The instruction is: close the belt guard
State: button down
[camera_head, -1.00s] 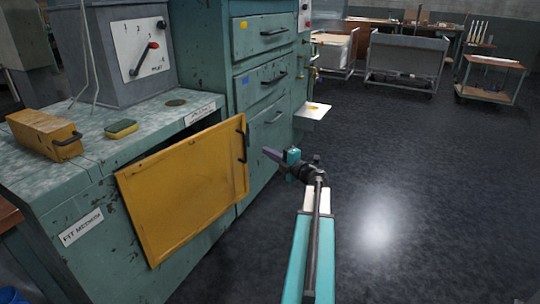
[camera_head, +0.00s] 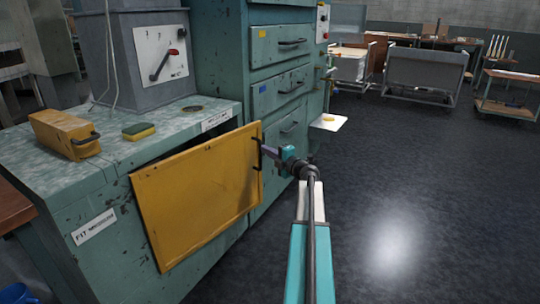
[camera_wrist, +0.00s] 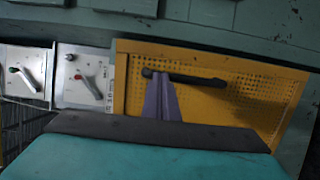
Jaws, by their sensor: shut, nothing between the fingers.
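The belt guard (camera_head: 200,195) is a yellow panel on the front of the green bench. It stands ajar, with a dark gap along its top edge. Its black bar handle (camera_head: 258,155) is near its right edge. In the wrist view the guard (camera_wrist: 200,105) looks perforated, and the handle (camera_wrist: 190,77) runs across the picture. My gripper (camera_head: 267,152) is shut and empty. Its purple fingertips (camera_wrist: 158,78) overlap one end of the handle in the wrist view; I cannot tell if they touch it.
On the bench top (camera_head: 75,165) are a yellow box (camera_head: 62,135) and a sponge (camera_head: 138,131). Green drawers (camera_head: 280,88) and a small white shelf (camera_head: 328,122) stand beyond the guard. Carts (camera_head: 425,70) stand far back. The dark floor (camera_head: 430,170) at the right is clear.

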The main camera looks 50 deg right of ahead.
aim_at(253, 141)
jog(key=shift+w, duration=0.25)
jog(key=shift+w+d+r+n+y+p, duration=0.1)
jog(key=shift+w+n+y+p, duration=0.4)
jog(key=shift+w, duration=1.2)
jog(key=shift+w+f+n+y+p, duration=0.1)
jog(key=shift+w+n+y+p, duration=0.15)
jog(key=shift+w+y+p, duration=1)
jog(key=shift+w+d+r+n+y+p, duration=0.1)
jog(key=shift+w+n+p, duration=0.2)
jog(key=shift+w, duration=1.85)
jog(key=shift+w+a+r, duration=0.2)
jog(key=shift+w+r, duration=0.05)
jog(key=shift+w, duration=0.25)
jog(key=shift+r, duration=0.1)
jog(key=shift+w+d+r, duration=0.1)
jog(key=shift+n, duration=0.25)
jog(key=shift+s+p, duration=0.4)
jog(key=shift+s, duration=0.25)
jog(key=s+f+p, duration=0.1)
jog(key=s+p, duration=0.1)
jog(key=s, duration=1.2)
jog(key=shift+s+d, duration=0.15)
jog(key=shift+d, duration=0.2)
